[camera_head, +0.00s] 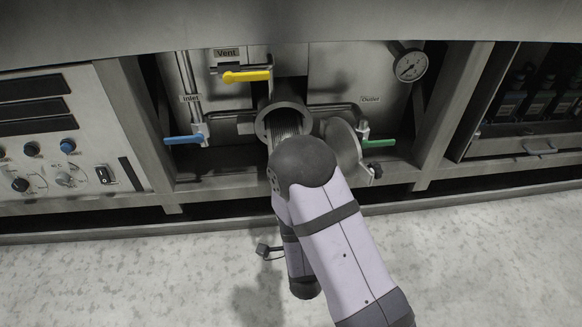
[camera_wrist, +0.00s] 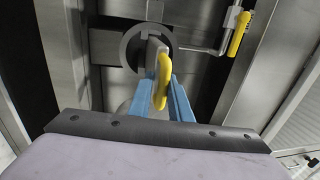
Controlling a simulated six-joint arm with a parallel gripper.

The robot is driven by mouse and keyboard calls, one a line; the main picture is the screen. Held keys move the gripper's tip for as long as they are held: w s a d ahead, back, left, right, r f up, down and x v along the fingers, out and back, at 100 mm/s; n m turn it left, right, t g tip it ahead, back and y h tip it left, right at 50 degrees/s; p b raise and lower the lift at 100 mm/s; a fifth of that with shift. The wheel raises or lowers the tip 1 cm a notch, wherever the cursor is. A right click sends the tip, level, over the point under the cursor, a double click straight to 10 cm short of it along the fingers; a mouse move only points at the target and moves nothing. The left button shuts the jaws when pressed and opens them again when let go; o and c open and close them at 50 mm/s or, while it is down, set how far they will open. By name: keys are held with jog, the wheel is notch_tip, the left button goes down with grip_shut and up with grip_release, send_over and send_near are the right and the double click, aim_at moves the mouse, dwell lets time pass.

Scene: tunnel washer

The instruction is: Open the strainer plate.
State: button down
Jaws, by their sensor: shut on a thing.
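In the wrist view, my gripper (camera_wrist: 161,78) has its two blue fingers shut on a yellow handle (camera_wrist: 162,62). The handle joins a grey piece, seemingly the strainer plate (camera_wrist: 152,45), in front of or inside the mouth of a round metal housing (camera_wrist: 129,38). In the head view, the housing (camera_head: 264,118) faces forward, and a ribbed grey surface (camera_head: 284,127) shows inside it. A round metal cover (camera_head: 343,146) stands swung out to the right of the mouth. My arm hides the gripper and the yellow handle in the head view.
A yellow lever (camera_head: 246,76) is above left of the housing, a blue lever (camera_head: 184,139) at left and a green lever (camera_head: 378,143) at right. A pressure gauge (camera_head: 408,66) is upper right. A control panel (camera_head: 62,140) is far left. The floor in front is open.

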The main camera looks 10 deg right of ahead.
jog(key=shift+a+r, duration=0.1)
jog(key=shift+r, duration=0.35)
jog(key=c, duration=1.8)
grip_release()
jog(key=shift+f, duration=0.15)
